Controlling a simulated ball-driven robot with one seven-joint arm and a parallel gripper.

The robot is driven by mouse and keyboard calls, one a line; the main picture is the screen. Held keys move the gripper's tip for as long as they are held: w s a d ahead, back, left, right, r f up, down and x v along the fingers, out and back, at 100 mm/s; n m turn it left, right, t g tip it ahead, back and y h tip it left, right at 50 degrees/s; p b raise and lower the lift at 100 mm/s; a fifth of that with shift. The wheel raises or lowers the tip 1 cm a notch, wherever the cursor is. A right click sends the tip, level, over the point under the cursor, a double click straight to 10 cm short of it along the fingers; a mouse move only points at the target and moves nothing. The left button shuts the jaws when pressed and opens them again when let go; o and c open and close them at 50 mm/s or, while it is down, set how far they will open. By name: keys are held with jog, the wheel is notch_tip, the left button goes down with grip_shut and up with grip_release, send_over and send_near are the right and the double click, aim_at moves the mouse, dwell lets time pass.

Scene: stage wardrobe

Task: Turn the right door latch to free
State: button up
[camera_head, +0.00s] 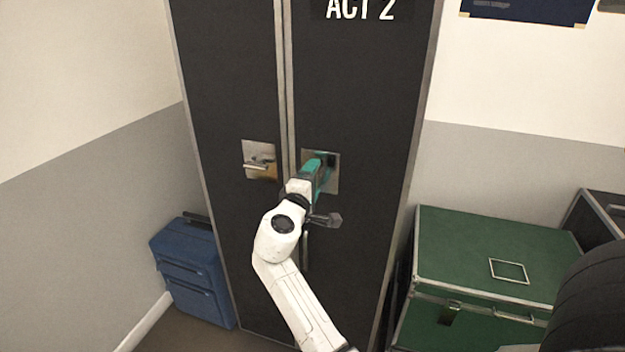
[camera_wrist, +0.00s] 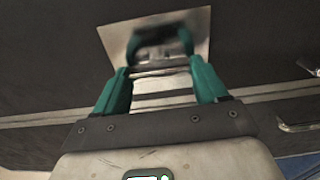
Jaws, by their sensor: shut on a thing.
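The right door latch is a square metal plate (camera_head: 333,182) on the right door (camera_head: 365,110), beside the door seam. My gripper (camera_head: 314,165) with teal fingers is at this plate and hides most of its handle. In the wrist view my gripper (camera_wrist: 160,48) is shut on the latch handle, with a finger on each side. The plate (camera_wrist: 115,38) shows behind the fingertips. The handle's exact angle is hard to tell. The left latch (camera_head: 258,160) has its own plate and a roughly level handle, clear of my gripper. Both doors look closed.
A blue suitcase (camera_head: 190,270) stands at the lower left against the wardrobe. A green trunk (camera_head: 480,255) stands at the right, close to the wardrobe's side. A slim vertical pull (camera_head: 305,252) is on the right door below the latch. A little floor shows in front.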

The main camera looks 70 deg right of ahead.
jog(key=o, duration=1.1)
jog(key=shift+d, duration=0.1)
jog(key=shift+c, duration=0.2)
jog(key=a+b, duration=0.1)
jog(key=a, duration=0.9)
jog(key=shift+s+a+b, duration=0.4)
jog(key=shift+f, duration=0.1)
